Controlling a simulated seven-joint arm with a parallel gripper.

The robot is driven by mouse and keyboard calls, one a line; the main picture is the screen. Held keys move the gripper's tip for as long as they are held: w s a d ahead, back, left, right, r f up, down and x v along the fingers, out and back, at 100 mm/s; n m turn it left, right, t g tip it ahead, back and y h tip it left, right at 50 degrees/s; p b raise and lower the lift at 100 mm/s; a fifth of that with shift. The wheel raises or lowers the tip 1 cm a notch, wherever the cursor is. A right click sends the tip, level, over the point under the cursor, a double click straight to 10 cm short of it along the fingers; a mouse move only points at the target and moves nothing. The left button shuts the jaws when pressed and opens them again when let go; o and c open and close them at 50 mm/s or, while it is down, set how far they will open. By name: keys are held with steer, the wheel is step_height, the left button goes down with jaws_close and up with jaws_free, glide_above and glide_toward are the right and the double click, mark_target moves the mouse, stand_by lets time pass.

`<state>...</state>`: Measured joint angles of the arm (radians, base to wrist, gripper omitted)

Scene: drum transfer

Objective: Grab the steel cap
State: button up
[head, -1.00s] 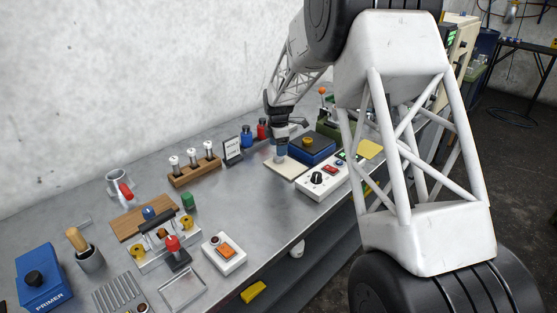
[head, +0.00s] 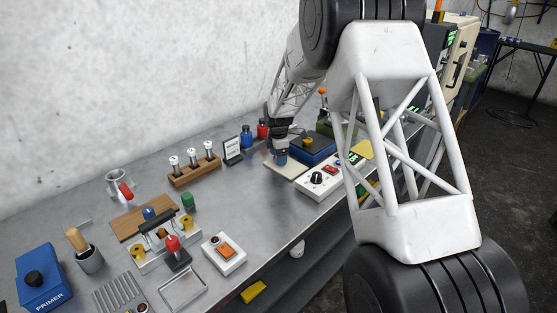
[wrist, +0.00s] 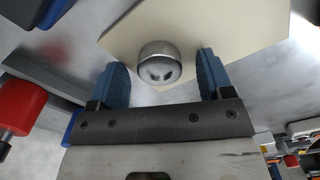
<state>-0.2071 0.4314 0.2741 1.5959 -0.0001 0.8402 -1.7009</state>
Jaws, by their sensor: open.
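The steel cap (wrist: 160,63) is a short round metal piece standing on a cream board in the wrist view. My gripper (wrist: 160,78) is open, with one blue finger on each side of the cap and a visible gap to each. The cap sits near the fingertips, between or just past them; the exact depth is hard to tell. In the head view my gripper (head: 281,158) is low over the cream board (head: 285,169), and the cap itself cannot be made out there.
A blue box with a yellow knob (head: 308,144) stands just beyond the board. A white control box (head: 318,180) is close at its right front. Blue (head: 246,138) and red (head: 262,130) bottles and a small sign (head: 232,151) stand behind left.

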steer(key=c, duration=1.1)
steer(key=shift+r, duration=0.1)
steer(key=shift+r, duration=0.75)
step_height(320, 180, up, 2)
steer(key=s+d, duration=0.1)
steer(key=s, duration=0.4)
steer(key=s+d+r, duration=0.1)
steer(key=s, duration=0.4)
steer(key=s+d, duration=0.1)
steer(key=s, duration=0.4)
steer(key=shift+s+d+r, duration=0.1)
steer(key=shift+s+r, duration=0.1)
steer(key=shift+s, duration=0.15)
